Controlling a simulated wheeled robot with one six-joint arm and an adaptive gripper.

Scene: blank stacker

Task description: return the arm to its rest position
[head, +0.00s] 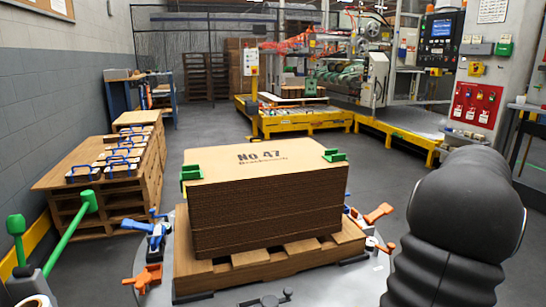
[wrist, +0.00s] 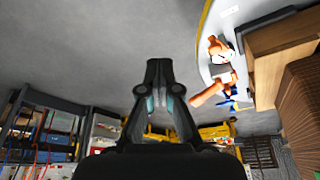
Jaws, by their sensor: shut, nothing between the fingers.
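My gripper (wrist: 158,70) shows in the wrist view with its two fingertips together and nothing between them. It points over bare grey floor, clear of the round table and the stack. In the head view the black links of my arm fill the lower right, and the gripper itself is out of that picture. A stack of brown cardboard blanks (head: 266,210) marked "No 47" sits on a wooden pallet (head: 250,265) in the head view. Part of the stack also shows at the right edge of the wrist view (wrist: 300,110).
The pallet stands on a round grey table (head: 340,285) with orange clamps (head: 378,214) and blue clamps (head: 158,236) around it. A wooden bench (head: 110,165) stands left. A yellow-framed machine (head: 300,122) is behind. A panel with red switch boxes (head: 474,104) is at right. Floor between is clear.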

